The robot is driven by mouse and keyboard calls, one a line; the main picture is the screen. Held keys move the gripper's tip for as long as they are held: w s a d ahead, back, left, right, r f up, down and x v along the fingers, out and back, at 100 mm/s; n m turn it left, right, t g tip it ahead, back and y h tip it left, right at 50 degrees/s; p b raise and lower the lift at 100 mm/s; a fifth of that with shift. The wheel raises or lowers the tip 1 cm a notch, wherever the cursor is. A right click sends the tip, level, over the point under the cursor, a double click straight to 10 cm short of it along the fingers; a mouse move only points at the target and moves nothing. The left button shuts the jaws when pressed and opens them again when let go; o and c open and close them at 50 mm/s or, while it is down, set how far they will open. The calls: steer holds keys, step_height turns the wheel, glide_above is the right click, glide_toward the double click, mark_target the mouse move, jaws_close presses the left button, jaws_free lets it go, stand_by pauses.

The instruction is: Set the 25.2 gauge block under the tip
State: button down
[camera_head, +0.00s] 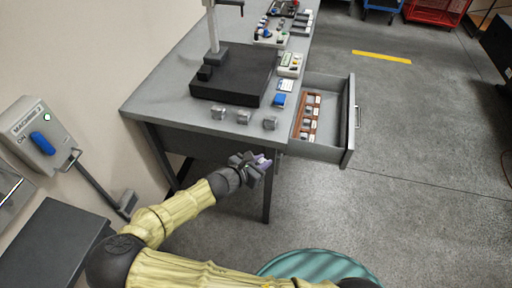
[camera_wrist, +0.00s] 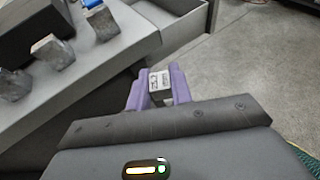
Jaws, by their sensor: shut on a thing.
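My gripper (camera_head: 262,162) is in front of the grey bench, below its top edge and left of the open drawer. In the wrist view its purple fingers (camera_wrist: 158,90) are shut on a small grey block (camera_wrist: 159,80) with a printed label, which looks like a gauge block; I cannot read the label surely. A black plate (camera_head: 232,78) stands on the bench with an upright column (camera_head: 212,30) at its back left. The tip that the task names is not visible; the column's upper part is cut off by the picture's top edge.
The open drawer (camera_head: 347,122) holds a brown rack (camera_head: 300,128) of several small blocks. Several grey metal pieces (camera_head: 244,117) stand along the bench's front edge. A blue item (camera_head: 279,100) and small tools lie right of the plate. Open floor (camera_head: 420,170) lies to the right.

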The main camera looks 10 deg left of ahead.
steer(key=w+d+f+n+t+y, duration=0.2)
steer(key=d+f+n+y, duration=0.15)
steer(key=d+f, duration=0.5)
steer(key=w+d+r+n+y, duration=0.2)
steer(key=d+n+y, duration=0.1)
steer(key=d, duration=0.8)
steer(key=shift+w+d+r+n+t+y, duration=0.25)
steer(key=shift+n+t+y, duration=0.1)
steer(key=shift+y, duration=0.4)
steer(key=shift+d, duration=0.1)
